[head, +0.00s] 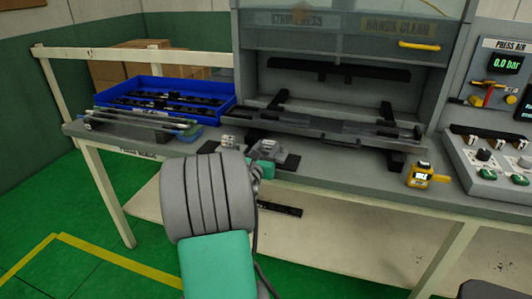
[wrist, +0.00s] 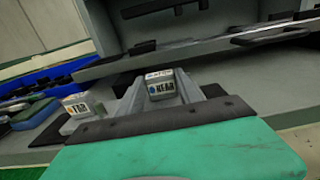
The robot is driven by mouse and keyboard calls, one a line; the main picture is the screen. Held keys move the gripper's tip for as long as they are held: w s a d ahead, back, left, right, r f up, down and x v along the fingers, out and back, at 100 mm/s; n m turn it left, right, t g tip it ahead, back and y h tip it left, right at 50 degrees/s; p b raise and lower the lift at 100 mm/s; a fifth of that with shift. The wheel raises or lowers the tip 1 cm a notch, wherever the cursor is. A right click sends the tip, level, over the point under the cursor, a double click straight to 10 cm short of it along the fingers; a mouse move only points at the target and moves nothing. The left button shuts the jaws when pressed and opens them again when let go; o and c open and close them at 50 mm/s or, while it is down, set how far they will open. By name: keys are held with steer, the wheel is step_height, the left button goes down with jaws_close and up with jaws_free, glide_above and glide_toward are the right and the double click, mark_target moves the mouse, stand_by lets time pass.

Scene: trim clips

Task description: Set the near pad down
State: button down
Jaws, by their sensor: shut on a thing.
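A small grey block-shaped pad with a white label, which seems to read NEAR, sits between the fingers of my gripper (wrist: 160,98). This near pad (wrist: 161,85) is seen label-up in the wrist view. My gripper is shut on it. In the head view my gripper (head: 266,157) is over the bench's front edge, with the grey pad (head: 268,146) at its tip. I cannot tell whether the pad touches the bench. A second labelled pad (head: 228,141) stands to its left on the bench; it also shows in the wrist view (wrist: 78,104).
The press (head: 345,125) with its long dark rail is just behind my gripper. A blue bin (head: 218,108) of black clips and a grey rack (head: 135,131) are at left. A yellow gauge (head: 421,174) and a control box (head: 484,158) are at right.

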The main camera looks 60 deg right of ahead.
steer(key=shift+f, duration=0.2)
steer(key=c, duration=0.8)
jaws_free()
